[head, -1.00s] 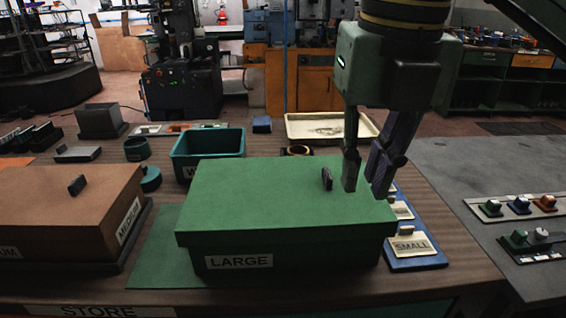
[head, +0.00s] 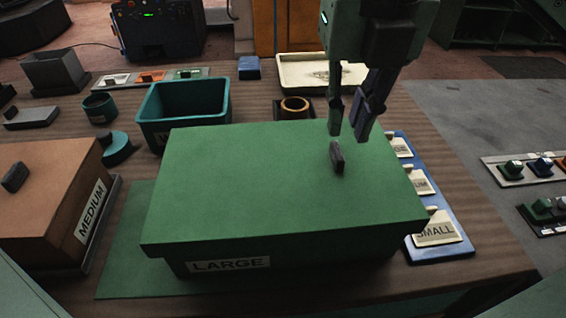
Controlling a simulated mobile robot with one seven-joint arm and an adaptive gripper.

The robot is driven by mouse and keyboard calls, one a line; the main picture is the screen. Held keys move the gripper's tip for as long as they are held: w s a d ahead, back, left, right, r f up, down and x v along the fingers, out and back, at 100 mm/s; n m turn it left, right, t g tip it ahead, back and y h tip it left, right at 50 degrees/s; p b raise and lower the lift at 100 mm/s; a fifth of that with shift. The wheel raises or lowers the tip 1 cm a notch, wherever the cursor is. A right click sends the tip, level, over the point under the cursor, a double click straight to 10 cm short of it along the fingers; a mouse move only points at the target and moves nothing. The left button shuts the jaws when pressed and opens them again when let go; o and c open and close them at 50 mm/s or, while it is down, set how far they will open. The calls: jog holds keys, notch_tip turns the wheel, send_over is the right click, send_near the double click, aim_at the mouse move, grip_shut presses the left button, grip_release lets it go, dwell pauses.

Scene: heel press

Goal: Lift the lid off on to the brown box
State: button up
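A green box (head: 290,247) labelled LARGE stands on the table, covered by a flat green lid (head: 250,180). A small dark upright handle (head: 338,158) sticks up from the lid, right of its middle. My gripper (head: 349,136) points down, with its tips just above and beyond the handle in the picture. Its two dark fingers are apart with nothing between them. I cannot tell the exact height of the tips over the lid. The brown box (head: 38,235) labelled MEDIUM stands at the left, its brown lid (head: 45,185) on, with a dark handle (head: 15,177).
A teal bin (head: 185,112) and a cream tray (head: 305,72) stand behind the green box. A blue board (head: 440,250) with several labelled plates lies close on its right. A round teal piece (head: 117,150) stands between the brown box and the bin. The green mat (head: 122,255) has bare room.

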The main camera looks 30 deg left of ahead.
aim_at(338, 150)
jog(key=shift+w+a+f+p, duration=0.1)
jog(key=shift+f+p, duration=0.15)
jog(key=shift+f, duration=0.7)
jog(key=shift+w+a+f+p, duration=0.15)
jog(key=shift+f+p, duration=0.1)
jog(key=shift+f, duration=0.75)
jog(key=shift+w+a+f+p, duration=0.1)
jog(key=shift+f+p, duration=0.15)
jog(key=shift+f, duration=0.7)
jog(key=shift+c, duration=0.6)
grip_shut()
